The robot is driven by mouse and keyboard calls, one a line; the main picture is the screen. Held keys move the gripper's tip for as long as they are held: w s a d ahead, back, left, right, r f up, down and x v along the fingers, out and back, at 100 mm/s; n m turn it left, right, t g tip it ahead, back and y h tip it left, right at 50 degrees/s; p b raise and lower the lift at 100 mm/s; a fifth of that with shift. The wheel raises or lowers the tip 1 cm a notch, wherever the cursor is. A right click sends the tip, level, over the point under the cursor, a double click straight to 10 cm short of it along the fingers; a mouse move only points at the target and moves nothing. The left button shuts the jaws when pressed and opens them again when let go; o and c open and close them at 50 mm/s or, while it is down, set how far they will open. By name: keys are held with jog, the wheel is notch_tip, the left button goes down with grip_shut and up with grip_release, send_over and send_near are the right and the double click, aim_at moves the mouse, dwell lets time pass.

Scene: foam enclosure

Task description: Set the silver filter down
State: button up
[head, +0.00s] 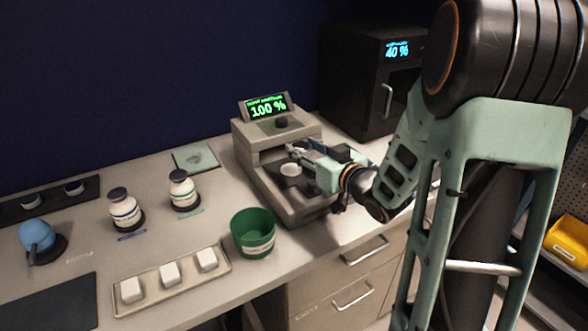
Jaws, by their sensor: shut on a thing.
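My gripper (298,152) reaches from the right into the open bay of the grey machine (262,178) with the green "100 %" display. It is shut on a small piece that is mostly hidden by the fingers, which I take to be the silver filter. A small pale round piece (290,169) shows just below the fingertips, inside the bay. I cannot tell whether it is part of what I hold or rests on the machine's base.
A green bin (254,234) stands in front of the machine. A tray (190,275) with white blocks, two white bottles (124,210) (184,190) and a blue round item (37,235) are to the left. A black box (362,85) with a "40 %" display stands behind right.

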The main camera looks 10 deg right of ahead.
aim_at(294, 173)
jog(key=f, duration=0.1)
jog(key=w+a+f, duration=0.1)
jog(key=f, duration=0.1)
jog(key=shift+w+a, duration=0.4)
jog(key=f, duration=0.3)
jog(key=shift+w+a, duration=0.2)
jog(key=shift+f, duration=0.3)
jog(key=shift+f+b, duration=0.1)
jog(key=shift+b, duration=0.2)
jog(key=shift+f, duration=0.15)
jog(key=o, duration=1.1)
